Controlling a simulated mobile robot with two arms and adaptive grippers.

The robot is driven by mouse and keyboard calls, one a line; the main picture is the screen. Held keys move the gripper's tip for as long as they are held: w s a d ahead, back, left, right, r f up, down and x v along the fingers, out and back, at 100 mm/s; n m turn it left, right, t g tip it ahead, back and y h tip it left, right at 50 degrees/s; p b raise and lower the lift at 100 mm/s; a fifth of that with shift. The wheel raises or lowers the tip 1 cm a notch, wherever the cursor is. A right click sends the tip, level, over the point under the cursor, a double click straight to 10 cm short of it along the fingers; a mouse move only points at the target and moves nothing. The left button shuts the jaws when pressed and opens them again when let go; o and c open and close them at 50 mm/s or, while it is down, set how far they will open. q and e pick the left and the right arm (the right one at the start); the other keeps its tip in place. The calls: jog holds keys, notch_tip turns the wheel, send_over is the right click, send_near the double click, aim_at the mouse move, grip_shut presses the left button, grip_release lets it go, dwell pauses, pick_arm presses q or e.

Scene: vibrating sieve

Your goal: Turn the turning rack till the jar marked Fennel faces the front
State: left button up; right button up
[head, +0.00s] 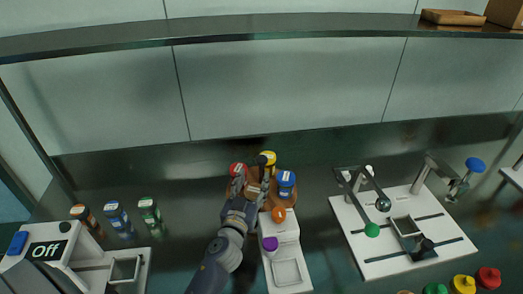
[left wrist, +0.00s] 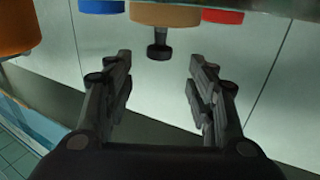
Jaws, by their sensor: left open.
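The turning rack (head: 266,199) stands at the middle of the counter and is partly hidden by my left arm. It carries a red-lidded jar (head: 237,169), a yellow-lidded jar (head: 269,157) and a blue-lidded jar (head: 286,178); their labels are too small to read, so I cannot tell which is Fennel. My left gripper (head: 252,181) is over the rack among the jars. In the left wrist view the gripper (left wrist: 158,64) is open, with a dark knob (left wrist: 159,50) just beyond and between its fingertips, apart from both fingers. My right gripper is not in view.
Several jars (head: 115,213) and a machine reading Off (head: 47,250) are at left. A white board (head: 379,243) with fixtures lies at right. A shelf (head: 300,25) runs above.

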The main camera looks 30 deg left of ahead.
aim_at(260, 164)
pick_arm(q)
jog(key=shift+w+r, duration=0.1)
jog(key=shift+w, duration=0.25)
jog(key=x, duration=0.9)
jog(key=shift+w, duration=0.25)
jog(key=shift+a, duration=0.1)
jog(key=shift+c, duration=0.2)
grip_shut()
